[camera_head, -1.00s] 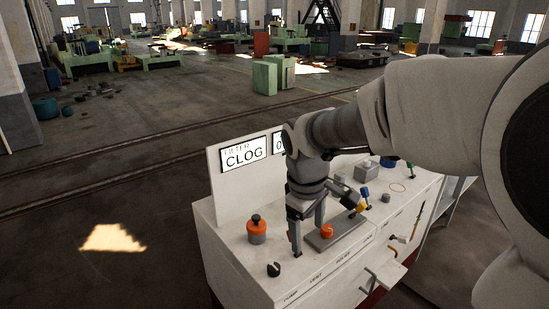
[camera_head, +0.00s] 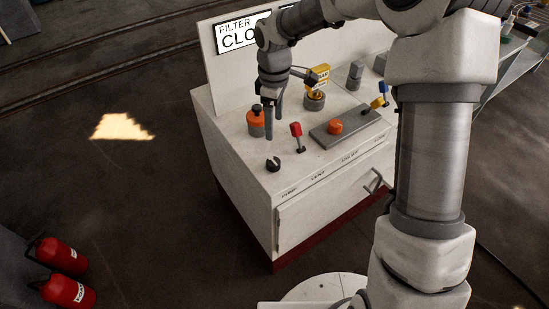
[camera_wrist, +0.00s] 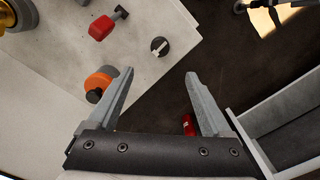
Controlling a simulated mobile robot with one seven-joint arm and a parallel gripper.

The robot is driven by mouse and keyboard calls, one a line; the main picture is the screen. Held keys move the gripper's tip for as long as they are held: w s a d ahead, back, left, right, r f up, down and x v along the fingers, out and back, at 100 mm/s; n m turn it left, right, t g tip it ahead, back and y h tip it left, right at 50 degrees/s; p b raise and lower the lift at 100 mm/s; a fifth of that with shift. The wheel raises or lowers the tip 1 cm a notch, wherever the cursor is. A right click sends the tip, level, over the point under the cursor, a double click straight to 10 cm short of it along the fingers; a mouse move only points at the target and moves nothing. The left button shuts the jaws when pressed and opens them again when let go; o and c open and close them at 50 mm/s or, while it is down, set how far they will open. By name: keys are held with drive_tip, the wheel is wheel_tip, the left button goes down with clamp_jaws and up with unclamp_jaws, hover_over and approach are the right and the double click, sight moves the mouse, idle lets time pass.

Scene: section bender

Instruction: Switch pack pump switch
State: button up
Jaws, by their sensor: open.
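The pump switch is a small black rotary knob (camera_head: 273,164) with a pale mark, at the front left corner of the white cabinet top. The label below it appears to read PUMP. In the wrist view the knob (camera_wrist: 159,46) lies beyond the fingertips, roughly centred between them. My gripper (camera_head: 273,128) is open and empty, pointing down above the panel, behind the knob and apart from it. In the wrist view its two fingers (camera_wrist: 159,74) are spread wide.
An orange-topped grey knob (camera_head: 256,123) stands close beside my fingers. A red-handled lever (camera_head: 297,135) stands right of the knob. An orange button (camera_head: 335,127) sits on a grey plate. The sign panel (camera_head: 225,70) rises behind. Fire extinguishers (camera_head: 63,255) stand on the floor.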

sight(274, 161)
wheel_tip(274, 161, down, 16)
drive_tip(key=shift+b, duration=0.95)
clamp_jaws()
